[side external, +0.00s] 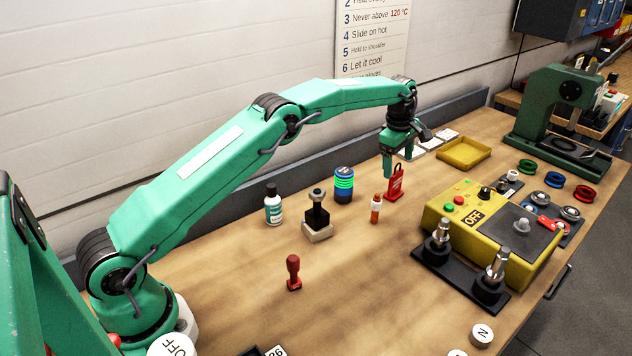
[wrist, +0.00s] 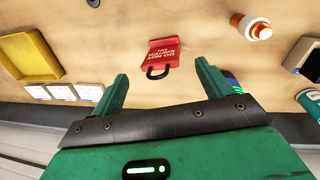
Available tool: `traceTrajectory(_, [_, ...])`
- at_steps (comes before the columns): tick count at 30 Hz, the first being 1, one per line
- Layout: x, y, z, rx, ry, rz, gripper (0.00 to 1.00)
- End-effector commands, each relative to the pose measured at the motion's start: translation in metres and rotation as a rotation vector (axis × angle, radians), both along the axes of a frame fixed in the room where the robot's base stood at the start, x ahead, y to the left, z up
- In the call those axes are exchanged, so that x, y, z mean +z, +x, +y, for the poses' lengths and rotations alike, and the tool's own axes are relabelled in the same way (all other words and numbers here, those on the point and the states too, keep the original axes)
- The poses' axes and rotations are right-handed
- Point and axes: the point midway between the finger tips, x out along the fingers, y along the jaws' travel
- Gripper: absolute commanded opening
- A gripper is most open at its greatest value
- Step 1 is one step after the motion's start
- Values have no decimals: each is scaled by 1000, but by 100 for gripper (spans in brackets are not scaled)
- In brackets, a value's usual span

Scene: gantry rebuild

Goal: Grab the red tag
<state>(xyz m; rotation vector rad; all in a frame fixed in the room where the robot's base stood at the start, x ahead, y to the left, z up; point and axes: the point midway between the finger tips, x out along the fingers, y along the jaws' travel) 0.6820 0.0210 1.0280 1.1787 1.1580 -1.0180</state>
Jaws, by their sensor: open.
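My gripper (wrist: 162,72) is open and empty, with one green finger to each side of the loop. In the side view my gripper (side external: 390,174) points down at the tag's upper part, partly overlapping it. I cannot tell whether a finger touches it.
A yellow tray (side external: 463,153) and white cards (side external: 435,140) lie behind. A yellow control box (side external: 495,226) stands to the right.

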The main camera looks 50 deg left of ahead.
Motion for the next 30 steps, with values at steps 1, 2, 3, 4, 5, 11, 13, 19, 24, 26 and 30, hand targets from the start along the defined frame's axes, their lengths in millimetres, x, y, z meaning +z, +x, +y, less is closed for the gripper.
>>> traceTrajectory(1, [-6,0,1,0,0,2,78])
traceTrajectory(2, [-9,0,2,0,0,2,78])
traceTrajectory(3, [-14,1,2,0,1,2,78])
traceTrajectory(4, [-17,1,3,1,0,3,78])
traceTrajectory(5, [-21,1,3,1,0,3,78])
traceTrajectory(11, [-41,4,3,0,1,2,78])
traceTrajectory(13, [-43,4,3,0,1,0,78])
traceTrajectory(19, [-44,5,3,0,1,-1,78])
traceTrajectory(24, [-44,5,3,0,1,-1,78])
traceTrajectory(26, [-44,5,3,0,1,-1,78])
traceTrajectory(30, [-44,5,3,0,1,0,69])
